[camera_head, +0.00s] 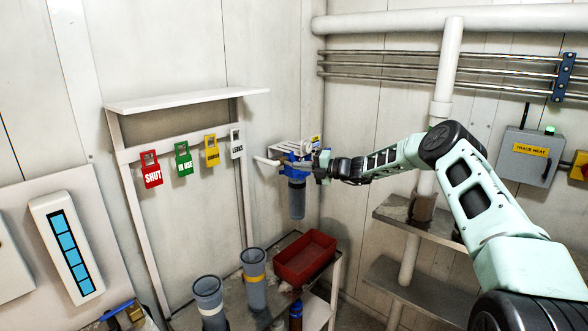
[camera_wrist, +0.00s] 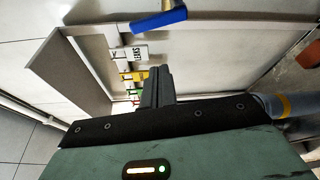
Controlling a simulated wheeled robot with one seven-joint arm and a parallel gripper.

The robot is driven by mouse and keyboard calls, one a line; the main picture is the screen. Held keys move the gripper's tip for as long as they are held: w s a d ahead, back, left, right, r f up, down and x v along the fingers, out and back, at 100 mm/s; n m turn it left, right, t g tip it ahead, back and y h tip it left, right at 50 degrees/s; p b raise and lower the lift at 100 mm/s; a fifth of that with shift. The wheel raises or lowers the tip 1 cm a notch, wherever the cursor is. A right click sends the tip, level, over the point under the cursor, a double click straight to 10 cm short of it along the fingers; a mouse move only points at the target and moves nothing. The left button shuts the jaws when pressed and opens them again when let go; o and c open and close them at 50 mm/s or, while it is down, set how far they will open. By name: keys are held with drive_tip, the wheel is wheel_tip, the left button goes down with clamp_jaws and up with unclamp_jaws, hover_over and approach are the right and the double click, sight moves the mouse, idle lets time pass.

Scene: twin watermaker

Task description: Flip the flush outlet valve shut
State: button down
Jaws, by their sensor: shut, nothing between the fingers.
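My gripper (camera_head: 326,167) is shut and empty, beside the blue-headed filter housing (camera_head: 297,195) on the wall in the head view. Its dark fingers (camera_wrist: 157,86) are together in the wrist view. A blue lever-like piece (camera_wrist: 158,22) with a tan part stands beyond the fingertips, apart from them; I cannot tell for certain whether it is the flush outlet valve's handle. Another blue handle (camera_head: 117,310) with brass-coloured parts is at the lower left of the head view. No label names the flush outlet valve in either view.
Red, green, yellow and white tags (camera_head: 151,170) hang on a rack under a white shelf (camera_head: 185,100). Below are grey cups (camera_head: 253,280) and a red tray (camera_head: 306,258) on a bench. Pipes (camera_head: 449,70) and a grey box (camera_head: 527,157) are at right.

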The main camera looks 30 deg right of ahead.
drive_tip(key=shift+b+v, duration=0.75)
drive_tip(key=shift+v, duration=2)
drive_tip(key=shift+s+a, duration=0.1)
